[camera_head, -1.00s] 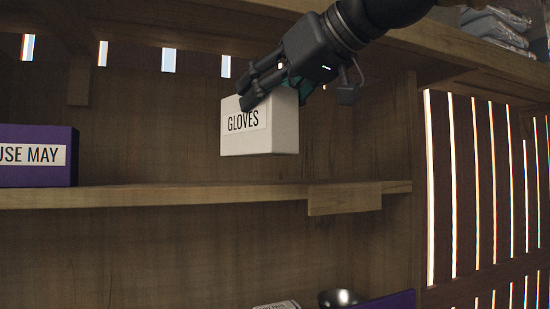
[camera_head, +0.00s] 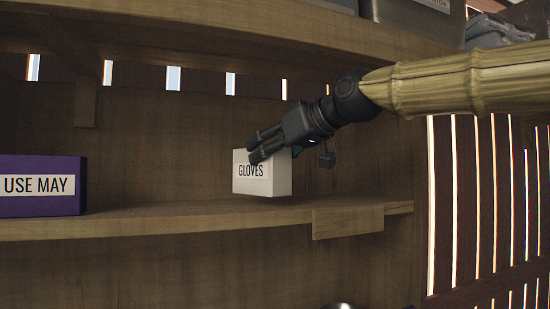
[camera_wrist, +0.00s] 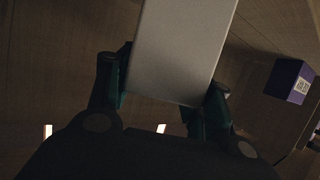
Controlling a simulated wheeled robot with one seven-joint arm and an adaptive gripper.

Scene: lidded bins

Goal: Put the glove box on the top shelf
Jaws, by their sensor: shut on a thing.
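The glove box (camera_head: 265,180) is a white box labelled GLOVES. My gripper (camera_head: 262,150) is shut on its upper part, reaching in from the upper right. The box is upright, at or just above the middle shelf (camera_head: 190,221); I cannot tell whether its bottom touches the board. In the wrist view the white box (camera_wrist: 180,50) fills the space between the two fingers (camera_wrist: 165,95). The higher shelf (camera_head: 230,38) runs above my gripper, across the top of the head view.
A purple box (camera_head: 40,203) labelled "USE MAY" stands at the left on the middle shelf; it also shows in the wrist view (camera_wrist: 281,76). Grey bins (camera_head: 415,15) stand on the higher shelf. A slatted wall (camera_head: 485,200) is at the right. The board between the two boxes is clear.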

